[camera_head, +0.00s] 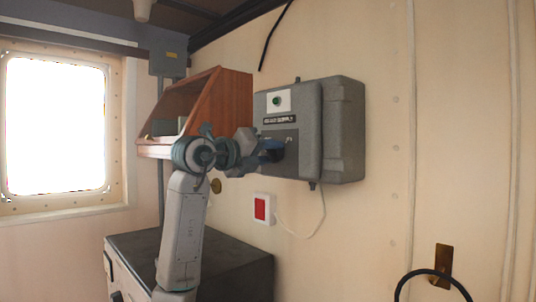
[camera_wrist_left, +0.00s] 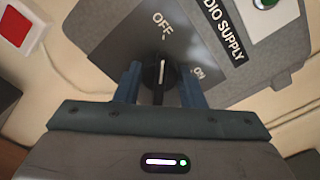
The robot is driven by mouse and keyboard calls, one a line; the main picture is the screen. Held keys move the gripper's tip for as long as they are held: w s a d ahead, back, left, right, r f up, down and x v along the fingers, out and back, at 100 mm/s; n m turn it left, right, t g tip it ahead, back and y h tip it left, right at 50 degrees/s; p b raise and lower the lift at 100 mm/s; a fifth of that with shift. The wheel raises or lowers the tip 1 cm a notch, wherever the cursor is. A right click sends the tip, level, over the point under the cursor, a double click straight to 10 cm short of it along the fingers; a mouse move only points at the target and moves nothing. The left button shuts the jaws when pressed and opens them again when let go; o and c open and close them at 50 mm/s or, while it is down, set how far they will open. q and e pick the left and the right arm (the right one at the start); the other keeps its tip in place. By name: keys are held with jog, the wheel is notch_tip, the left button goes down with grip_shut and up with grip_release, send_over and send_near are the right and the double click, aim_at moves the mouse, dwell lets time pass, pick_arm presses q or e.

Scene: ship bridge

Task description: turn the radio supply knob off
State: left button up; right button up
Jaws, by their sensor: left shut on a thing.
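The radio supply box (camera_head: 337,130) is a grey wall unit with a green lamp (camera_head: 277,101) on its front. My left gripper (camera_head: 270,150) reaches its lower front panel and hides the knob in the head view. In the left wrist view, the black knob (camera_wrist_left: 158,72) with a white pointer line sits between the two blue fingers of my left gripper (camera_wrist_left: 159,76), which is shut on it. The white line points up the picture, towards the OFF mark (camera_wrist_left: 162,24). The ON mark (camera_wrist_left: 198,72) is right of the knob. My right gripper is not in view.
A red-and-white switch (camera_head: 262,208) is on the wall below the box. A wooden shelf (camera_head: 215,100) is left of the box, above a dark-topped cabinet (camera_head: 240,262). A bright window (camera_head: 55,125) is at far left.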

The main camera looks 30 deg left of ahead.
pick_arm(q)
jog(key=o, duration=1)
jog(key=shift+s+a, duration=0.15)
jog(key=shift+s, duration=0.05)
jog(key=b+v, duration=0.5)
jog(key=v, duration=0.5)
jog(key=shift+s, duration=0.15)
jog(key=shift+a, duration=0.1)
